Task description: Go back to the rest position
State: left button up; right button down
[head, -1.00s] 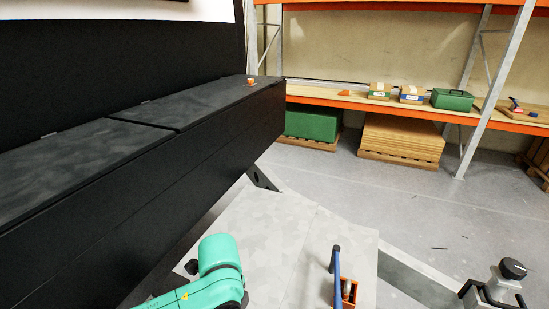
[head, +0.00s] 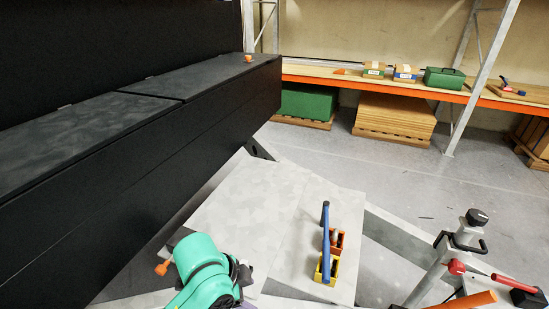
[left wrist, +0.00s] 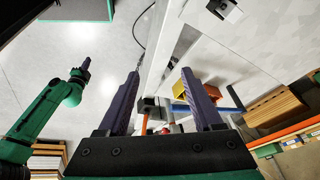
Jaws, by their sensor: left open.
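In the left wrist view my left gripper (left wrist: 160,75) is open, its two dark purple fingers apart with nothing held between them. In the head view my green left arm comes in at the bottom, over the near end of the grey plate (head: 252,200); its fingers are not clear there. Another green arm, which looks like my right one, stands at the left of the wrist view. A dark tip (left wrist: 85,66) shows at its end, too small to tell open from shut. No right arm shows in the head view.
A long black chest (head: 130,170) runs along the left. A clamp-like post (head: 468,232) stands at right. Grey floor (head: 400,185) is clear towards the shelf.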

pick_arm(q)
jog(key=s+a+f+n+y, duration=0.1)
jog(key=s+a+f+n, duration=0.15)
jog(key=a+n, duration=0.3)
jog(key=s+a+f+n+t+y, duration=0.1)
jog(key=s+a+n, duration=0.25)
jog(key=a, duration=0.25)
jog(key=s+a+f+n+y, duration=0.1)
jog(key=s+a+f+n, duration=0.1)
jog(key=a+n, duration=0.35)
notch_tip(320, 180, down, 24)
jog(key=s+g+b, duration=0.1)
jog(key=s+a+f+m+g+b, duration=0.1)
jog(key=s+a+f, duration=0.2)
jog(key=s+f, duration=1.3)
jog(key=shift+s+y, duration=0.3)
jog(key=shift+s, duration=0.4)
pick_arm(e)
jog(key=shift+s+f, duration=0.25)
jog(key=shift+f, duration=0.9)
pick_arm(q)
jog(key=shift+a+f, duration=0.1)
